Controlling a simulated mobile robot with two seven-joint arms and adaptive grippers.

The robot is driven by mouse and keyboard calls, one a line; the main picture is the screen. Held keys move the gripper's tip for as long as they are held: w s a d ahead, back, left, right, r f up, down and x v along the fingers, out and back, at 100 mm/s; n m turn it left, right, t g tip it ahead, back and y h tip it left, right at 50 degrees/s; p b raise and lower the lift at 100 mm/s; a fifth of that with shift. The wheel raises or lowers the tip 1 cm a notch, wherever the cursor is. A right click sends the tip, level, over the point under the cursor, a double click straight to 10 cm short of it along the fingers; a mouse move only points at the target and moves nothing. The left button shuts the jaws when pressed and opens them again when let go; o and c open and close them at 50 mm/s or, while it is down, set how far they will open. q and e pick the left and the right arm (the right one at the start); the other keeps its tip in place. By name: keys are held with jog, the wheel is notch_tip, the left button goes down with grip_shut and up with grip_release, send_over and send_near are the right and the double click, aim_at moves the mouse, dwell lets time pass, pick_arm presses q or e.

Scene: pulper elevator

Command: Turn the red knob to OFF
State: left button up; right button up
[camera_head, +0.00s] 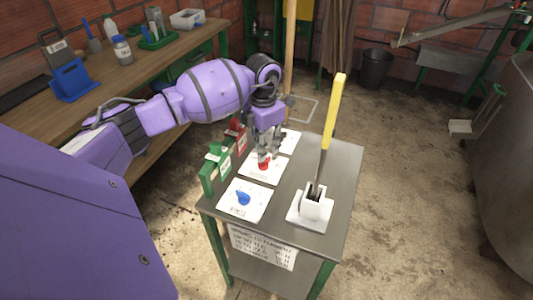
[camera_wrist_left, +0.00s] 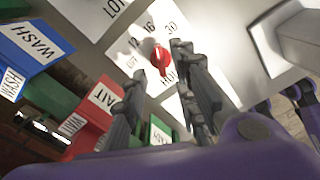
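The red knob (camera_head: 264,165) sits on a white dial plate (camera_head: 253,173) on the small metal table. In the left wrist view the red knob (camera_wrist_left: 160,58) stands on its plate, which carries printed numbers and letters; I cannot tell for sure which mark it points to. My left gripper (camera_head: 265,154) is directly above the knob, pointing down. In the wrist view its two fingers (camera_wrist_left: 160,64) are spread, one on each side of the knob; contact is not clear. My right gripper is in neither view.
A blue knob (camera_head: 243,199) on its own plate is nearer the front. Green (camera_head: 209,178) and red (camera_head: 236,134) boxes line the table's left edge. A wooden bench (camera_head: 150,62) is behind left.

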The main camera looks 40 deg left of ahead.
aim_at(264, 162)
pick_arm(q)
notch_tip(264, 162, down, 4)
jog(key=shift+f, duration=0.35)
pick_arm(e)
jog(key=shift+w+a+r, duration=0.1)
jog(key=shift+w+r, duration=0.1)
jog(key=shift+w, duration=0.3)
pick_arm(q)
jog(key=shift+c, duration=0.6)
jog(key=shift+w, duration=0.1)
grip_shut()
